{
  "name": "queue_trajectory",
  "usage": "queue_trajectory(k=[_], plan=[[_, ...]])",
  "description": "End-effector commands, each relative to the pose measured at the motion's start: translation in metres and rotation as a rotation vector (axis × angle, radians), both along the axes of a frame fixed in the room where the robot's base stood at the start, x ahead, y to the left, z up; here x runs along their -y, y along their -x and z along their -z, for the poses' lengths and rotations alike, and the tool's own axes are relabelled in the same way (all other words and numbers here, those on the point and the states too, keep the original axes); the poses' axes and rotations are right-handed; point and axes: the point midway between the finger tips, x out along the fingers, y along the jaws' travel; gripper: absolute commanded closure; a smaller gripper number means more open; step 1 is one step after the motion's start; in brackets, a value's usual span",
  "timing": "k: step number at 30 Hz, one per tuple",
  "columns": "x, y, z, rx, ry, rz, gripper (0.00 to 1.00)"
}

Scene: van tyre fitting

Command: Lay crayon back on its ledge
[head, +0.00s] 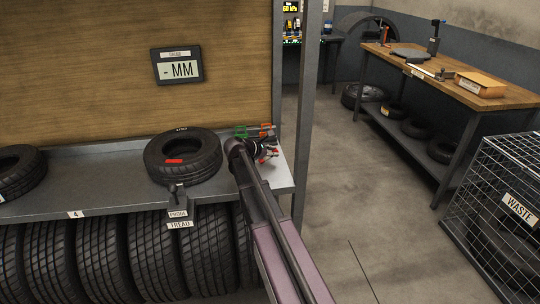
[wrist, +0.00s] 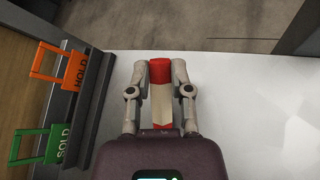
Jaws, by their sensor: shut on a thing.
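My gripper (head: 264,150) is over the right end of the grey shelf. In the wrist view my gripper (wrist: 161,76) is shut on a crayon (wrist: 160,98) with a red end and a pale wrapper, held between the two fingers. The light shelf top (wrist: 225,120) is below and around it. I cannot tell whether the crayon touches the surface. In the head view my arm and gripper hide most of the crayon.
An orange HOLD tag (wrist: 57,66) and a green SOLD tag (wrist: 38,144) are in a dark rack left of my gripper. A tyre (head: 183,172) with a red strip lies on the shelf to the left. A gauge (head: 177,66) hangs behind. Open floor lies right.

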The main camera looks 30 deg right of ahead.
Motion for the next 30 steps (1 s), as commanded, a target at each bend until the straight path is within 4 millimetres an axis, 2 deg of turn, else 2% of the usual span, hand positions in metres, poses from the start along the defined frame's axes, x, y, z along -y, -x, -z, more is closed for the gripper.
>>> queue_trajectory(k=[10,11,14,30], plan=[[0.0002,0.0001,0.0029,0.0,0.0,0.0,1.0],[0.0003,0.0001,0.0028,0.0,0.0,0.0,0.7],[0.0003,0.0001,0.0019,0.0,0.0,0.0,0.4],[0.0003,0.0001,-0.0014,0.0,0.0,0.0,0.38]])
